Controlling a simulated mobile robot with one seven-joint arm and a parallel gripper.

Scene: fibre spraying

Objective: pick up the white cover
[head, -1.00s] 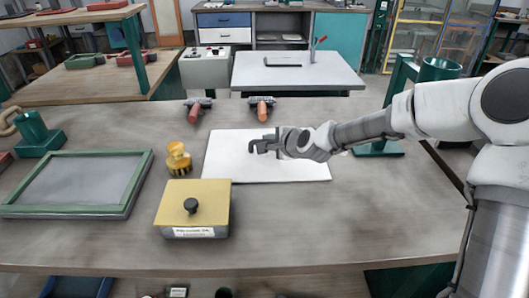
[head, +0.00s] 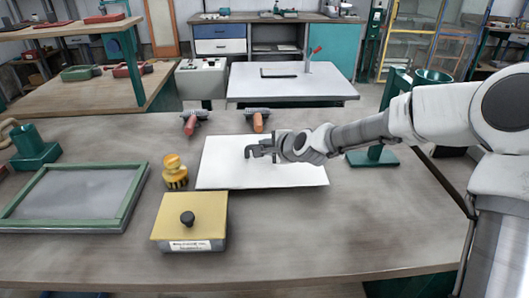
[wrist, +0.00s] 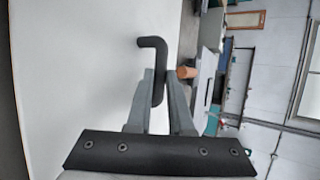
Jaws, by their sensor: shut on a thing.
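The white cover (head: 225,172) is a flat white panel in the middle of the workbench in the head view. Its broad face fills the left of the wrist view (wrist: 75,80). A black bent handle (wrist: 154,43) shows between my fingers there. My gripper (head: 262,150) is over the cover's middle, shut on this handle. The fingers (wrist: 160,85) close around its straight part, and its bent end sticks out past them. I cannot tell clearly whether a small gap lies under the cover.
A yellow box with a black knob (head: 190,220) and a yellow brush (head: 175,172) stand left of the cover. A green-framed screen (head: 75,197) lies far left. A green stand (head: 374,158) is at right. The front right bench is clear.

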